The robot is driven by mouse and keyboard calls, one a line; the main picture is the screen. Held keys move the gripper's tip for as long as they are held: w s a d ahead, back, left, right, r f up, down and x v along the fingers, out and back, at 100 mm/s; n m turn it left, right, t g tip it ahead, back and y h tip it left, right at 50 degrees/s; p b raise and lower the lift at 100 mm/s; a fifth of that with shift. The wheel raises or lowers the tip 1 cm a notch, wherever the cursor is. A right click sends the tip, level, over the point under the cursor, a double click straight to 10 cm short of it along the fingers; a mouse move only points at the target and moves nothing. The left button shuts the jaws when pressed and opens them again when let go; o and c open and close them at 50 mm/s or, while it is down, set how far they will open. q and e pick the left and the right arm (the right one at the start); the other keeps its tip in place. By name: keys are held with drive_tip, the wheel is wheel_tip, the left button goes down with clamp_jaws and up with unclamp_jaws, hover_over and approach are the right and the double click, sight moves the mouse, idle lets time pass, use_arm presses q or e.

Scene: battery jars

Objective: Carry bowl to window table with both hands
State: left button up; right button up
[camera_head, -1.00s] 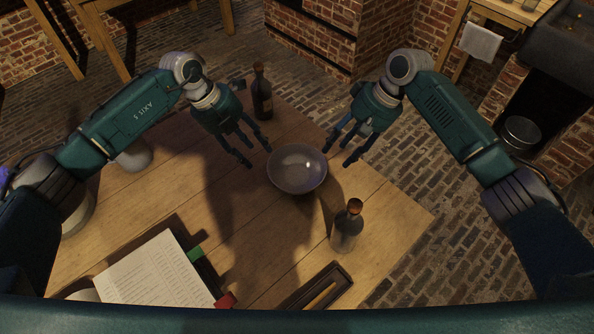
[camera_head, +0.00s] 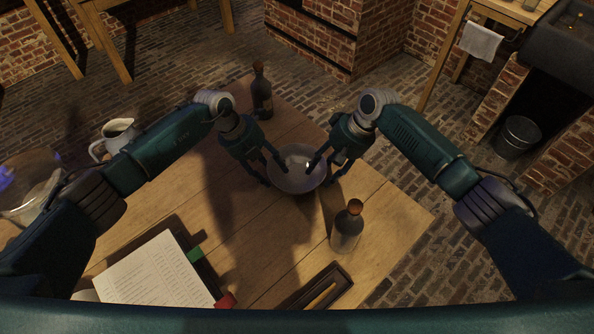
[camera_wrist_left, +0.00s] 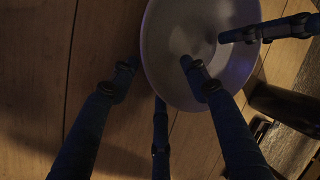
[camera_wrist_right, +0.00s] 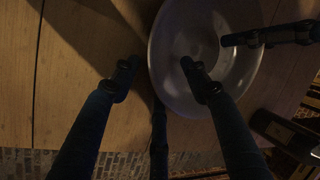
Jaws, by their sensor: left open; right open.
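A pale bowl (camera_head: 297,177) stands upright on the wooden table (camera_head: 385,215). My left gripper (camera_head: 275,174) is open at the bowl's left side. In the left wrist view, its fingers (camera_wrist_left: 158,78) straddle the bowl's rim, one outside and one over the inside of the bowl (camera_wrist_left: 160,50). My right gripper (camera_head: 323,172) is open at the bowl's right side. In the right wrist view, its fingers (camera_wrist_right: 158,75) likewise sit either side of the rim of the bowl (camera_wrist_right: 240,75). I cannot tell whether any finger touches it.
A dark bottle (camera_head: 262,92) stands behind the bowl and a corked bottle (camera_head: 347,228) in front right. An open book (camera_head: 155,272), a pen tray (camera_head: 318,290), a white jug (camera_head: 115,136) and a glass vessel (camera_head: 25,188) are also on the table. A metal bucket (camera_head: 518,136) stands on the floor.

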use_arm(q)
clamp_jaws()
use_arm(e)
clamp_jaws()
use_arm(q)
drive_tip(key=shift+r, duration=0.1)
use_arm(e)
drive_tip(key=shift+r, duration=0.15)
